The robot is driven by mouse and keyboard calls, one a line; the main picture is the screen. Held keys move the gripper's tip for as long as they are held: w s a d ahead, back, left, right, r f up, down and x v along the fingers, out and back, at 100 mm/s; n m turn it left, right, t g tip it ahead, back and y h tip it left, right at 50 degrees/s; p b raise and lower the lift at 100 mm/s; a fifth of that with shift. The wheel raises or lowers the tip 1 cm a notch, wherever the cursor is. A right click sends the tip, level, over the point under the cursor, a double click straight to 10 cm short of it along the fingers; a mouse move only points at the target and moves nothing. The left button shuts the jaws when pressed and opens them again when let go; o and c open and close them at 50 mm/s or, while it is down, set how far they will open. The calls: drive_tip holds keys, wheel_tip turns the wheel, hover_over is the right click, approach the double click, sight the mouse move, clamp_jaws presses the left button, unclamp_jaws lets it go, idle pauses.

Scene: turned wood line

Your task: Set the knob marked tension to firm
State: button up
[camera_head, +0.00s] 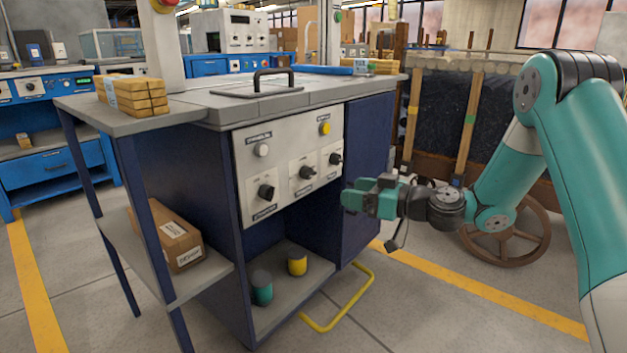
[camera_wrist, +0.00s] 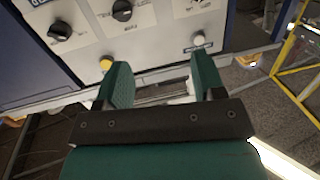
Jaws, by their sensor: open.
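A pale control panel (camera_head: 286,160) on a dark blue cabinet carries three black knobs in a slanting row: a left knob (camera_head: 266,192), a middle knob (camera_head: 306,173) and a right knob (camera_head: 335,158). Their labels are too small to read, so I cannot tell which is tension or its setting. The wrist view, turned upside down, shows two black knobs, one at the upper left (camera_wrist: 60,31) and one at the top (camera_wrist: 122,10). My gripper (camera_head: 350,194) is open and empty, right of the panel and apart from the knobs. It also shows in the wrist view (camera_wrist: 161,78).
A white button (camera_head: 262,150) and a yellow button (camera_head: 324,128) sit above the knobs. Green (camera_head: 262,288) and yellow (camera_head: 297,263) cans stand on the lower shelf. A yellow floor rail (camera_head: 345,308) projects below. A spoked wheel (camera_head: 508,240) stands behind my arm.

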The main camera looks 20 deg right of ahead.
drive_tip(key=w+d+f+m+t+h, duration=0.1)
drive_tip(key=w+d+f+t, duration=0.1)
drive_tip(key=d, duration=0.2)
drive_tip(key=p, duration=0.5)
approach(313, 174)
drive_tip(key=x, duration=0.9)
drive_tip(key=shift+w+a, duration=0.4)
drive_tip(key=shift+w, duration=0.1)
drive_tip(key=c, duration=0.9)
